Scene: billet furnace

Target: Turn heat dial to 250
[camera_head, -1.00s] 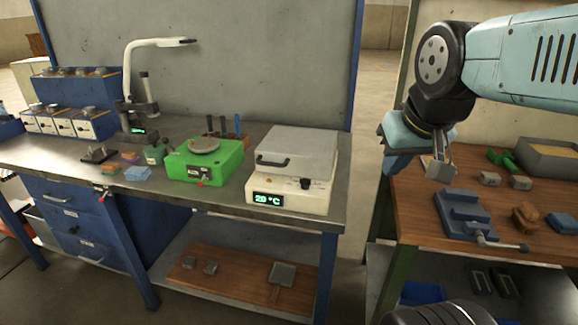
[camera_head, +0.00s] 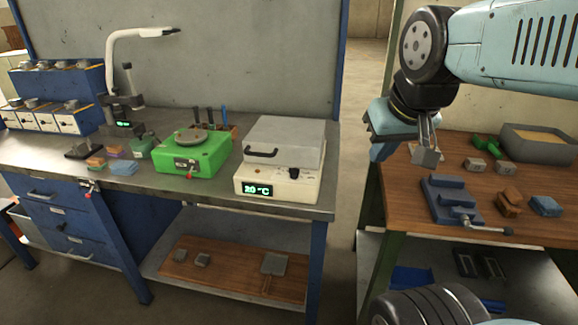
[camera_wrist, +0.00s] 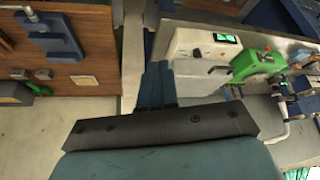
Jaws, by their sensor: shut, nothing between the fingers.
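The billet furnace (camera_head: 278,160) is a white box with a grey lid and a dark lid handle, standing at the right end of the metal workbench. Its green display (camera_head: 258,190) reads 20 °C. The black heat dial (camera_head: 294,173) is on its front panel, right of the display. In the wrist view the furnace (camera_wrist: 195,50) is at top centre, with its dial (camera_wrist: 196,53) small and beyond my fingers. My gripper (camera_head: 426,156) is shut and empty, raised to the right of the furnace and clear of it. Its fingers (camera_wrist: 157,85) also show in the wrist view.
A green device (camera_head: 190,158) stands left of the furnace, with tools in a holder behind. A wooden bench (camera_head: 400,185) at the right holds a blue vise (camera_head: 452,200), blocks and a grey tray (camera_head: 540,145). A gap of floor separates the benches.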

